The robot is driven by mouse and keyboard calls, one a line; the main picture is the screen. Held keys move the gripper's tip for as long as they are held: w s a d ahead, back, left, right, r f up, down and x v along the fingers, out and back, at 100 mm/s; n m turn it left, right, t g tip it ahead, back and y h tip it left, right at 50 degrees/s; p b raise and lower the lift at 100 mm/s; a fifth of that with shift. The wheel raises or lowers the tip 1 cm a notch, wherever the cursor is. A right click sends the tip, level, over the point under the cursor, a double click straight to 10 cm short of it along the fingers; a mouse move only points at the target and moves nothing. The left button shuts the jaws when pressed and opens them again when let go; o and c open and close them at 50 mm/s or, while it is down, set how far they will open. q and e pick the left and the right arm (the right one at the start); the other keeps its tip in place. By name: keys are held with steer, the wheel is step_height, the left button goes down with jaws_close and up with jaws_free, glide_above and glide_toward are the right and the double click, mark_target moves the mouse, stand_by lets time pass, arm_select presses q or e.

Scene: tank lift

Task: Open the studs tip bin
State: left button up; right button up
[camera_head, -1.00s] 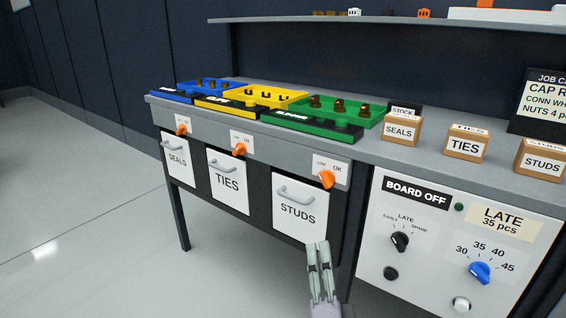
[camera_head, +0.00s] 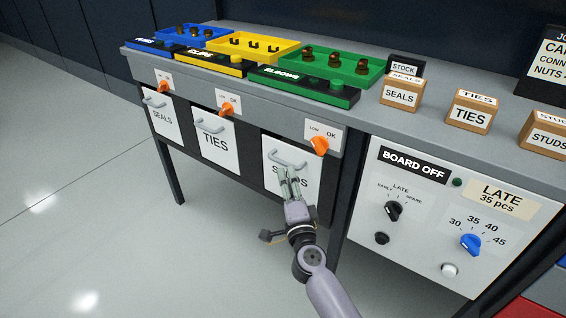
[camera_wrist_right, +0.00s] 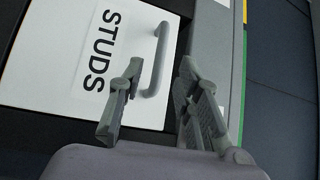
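The studs tip bin (camera_head: 274,178) is a white front panel labelled STUDS, the rightmost of three bins under the bench, and it looks closed. Its grey bar handle (camera_head: 287,160) runs across its upper part. My right gripper (camera_head: 289,172) is in front of the panel just below the handle and hides part of the label. In the right wrist view the fingers of my right gripper (camera_wrist_right: 161,72) are apart, with the handle (camera_wrist_right: 158,65) showing between them. Contact with the handle cannot be told. My left gripper is not in view.
The SEALS bin (camera_head: 161,121) and TIES bin (camera_head: 213,146) are to the left. An orange LOW/OK knob (camera_head: 319,145) sits above the studs bin. A white control panel (camera_head: 420,240) is close on the right. Trays stand on the bench (camera_head: 365,128). Floor at left is clear.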

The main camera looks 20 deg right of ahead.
mark_target(283, 161)
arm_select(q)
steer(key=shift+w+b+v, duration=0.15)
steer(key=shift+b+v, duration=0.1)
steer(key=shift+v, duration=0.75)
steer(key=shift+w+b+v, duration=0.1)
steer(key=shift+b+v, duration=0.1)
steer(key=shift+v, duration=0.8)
arm_select(e)
steer(key=shift+w+d+r, duration=0.15)
steer(key=shift+w, duration=1)
steer(key=shift+w+d+r, duration=0.1)
steer(key=shift+w+r, duration=0.1)
steer(key=shift+w, duration=1)
steer(key=shift+w+d+r, duration=0.15)
steer(key=shift+w, duration=1)
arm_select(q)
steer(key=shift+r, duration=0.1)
arm_select(e)
steer(key=shift+c, duration=0.5)
jaws_close()
